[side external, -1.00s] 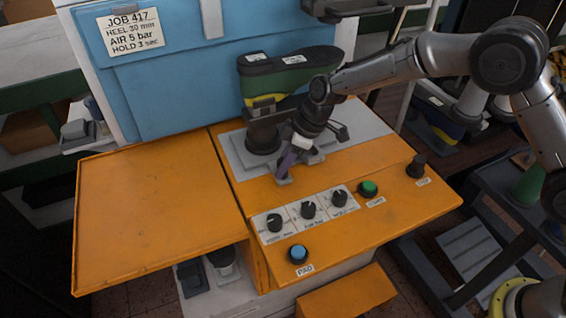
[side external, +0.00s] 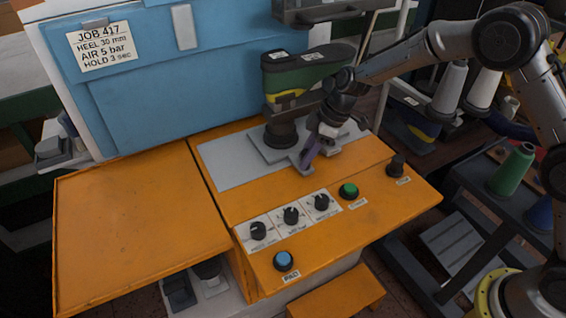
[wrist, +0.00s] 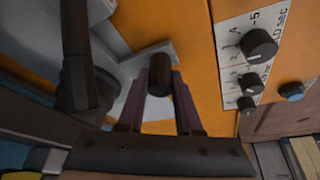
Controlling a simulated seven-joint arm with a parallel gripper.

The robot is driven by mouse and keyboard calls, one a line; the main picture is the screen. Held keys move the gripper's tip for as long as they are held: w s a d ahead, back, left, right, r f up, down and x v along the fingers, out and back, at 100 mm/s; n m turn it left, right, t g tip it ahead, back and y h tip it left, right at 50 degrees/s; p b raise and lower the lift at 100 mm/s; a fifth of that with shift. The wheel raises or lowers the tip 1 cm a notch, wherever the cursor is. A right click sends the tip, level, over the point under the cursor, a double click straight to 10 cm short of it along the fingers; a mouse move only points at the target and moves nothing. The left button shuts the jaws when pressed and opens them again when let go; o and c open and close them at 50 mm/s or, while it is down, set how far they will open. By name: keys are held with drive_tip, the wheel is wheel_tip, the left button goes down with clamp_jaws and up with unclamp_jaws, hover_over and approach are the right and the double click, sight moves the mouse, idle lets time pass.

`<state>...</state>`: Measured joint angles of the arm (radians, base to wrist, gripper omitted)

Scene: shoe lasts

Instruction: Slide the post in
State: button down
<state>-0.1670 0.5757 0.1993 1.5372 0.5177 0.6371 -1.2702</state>
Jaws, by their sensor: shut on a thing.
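The dark post (side external: 281,134) stands upright on a light grey sliding plate (side external: 262,153). It carries a green, black and yellow shoe last (side external: 300,76). In the wrist view a dark upright piece, which looks like the post (wrist: 78,60), is at the left. A short black knob (wrist: 159,74) stands on a grey arm of the sliding plate. My gripper (side external: 307,158) is low in front of the post, and its purple fingers (wrist: 159,90) are shut on the knob, one on each side. In the side view my fingers hide the knob.
An orange bench top (side external: 130,225) holds a flat grey track plate (side external: 225,165), bare left of the post. Black dials (side external: 291,215), a green button (side external: 348,190) and a blue button (side external: 283,260) are in front. A blue panel (side external: 220,90) rises behind; a dark machine head (side external: 325,10) hangs above.

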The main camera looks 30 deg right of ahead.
drive_tip(key=d, duration=0.7)
drive_tip(key=c, duration=0.6)
unclamp_jaws()
drive_tip(key=shift+r, duration=0.35)
drive_tip(key=v, duration=1.3)
drive_tip(key=shift+s+d, duration=0.15)
